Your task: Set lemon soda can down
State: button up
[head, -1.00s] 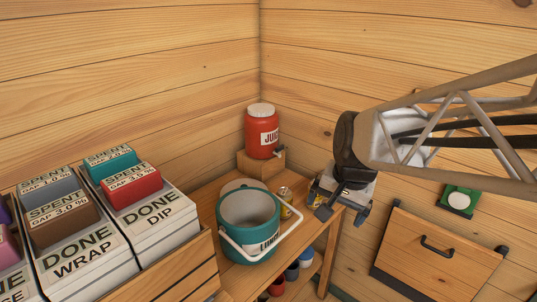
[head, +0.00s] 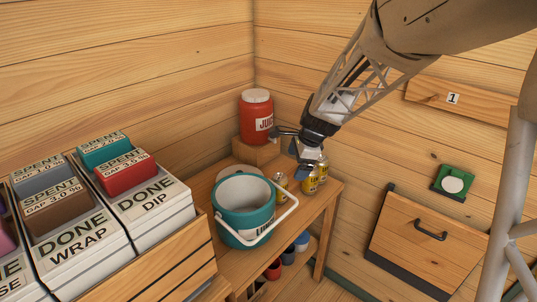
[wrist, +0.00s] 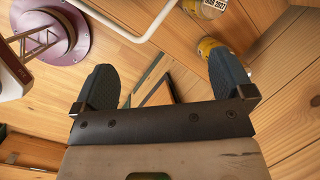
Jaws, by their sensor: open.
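The labels are too small to tell which is lemon. My gripper (head: 292,150) is open and empty, above and slightly left of the right-hand cans, apart from them. In the wrist view its two dark fingers (wrist: 163,75) are spread with nothing between them. A yellow can (wrist: 208,47) shows beyond the right finger, and another (wrist: 211,7) at the top edge.
The teal bucket (head: 238,218) with a white handle stands left of the cans. A red juice jug (head: 256,122) sits on a wooden block (head: 256,152) behind. Marked boxes (head: 150,210) fill the left. Several cans (head: 287,255) sit on the lower shelf. The table's right end is close by.

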aim_at(282, 177)
jog(key=w+f+m, duration=0.2)
jog(key=w+f, duration=0.1)
jog(key=w, duration=0.1)
jog(key=w+f+m, duration=0.2)
jog(key=w+f, duration=0.2)
jog(key=w+a+f+m+y, duration=0.1)
jog(key=w+f+m, duration=0.2)
jog(key=w+f, duration=0.1)
jog(key=shift+w+f, duration=0.15)
jog(key=shift+w, duration=0.05)
jog(key=shift+x, duration=1.3)
jog(key=shift+x, duration=2.55)
jog(key=shift+d, duration=0.1)
jog(key=c, duration=1.3)
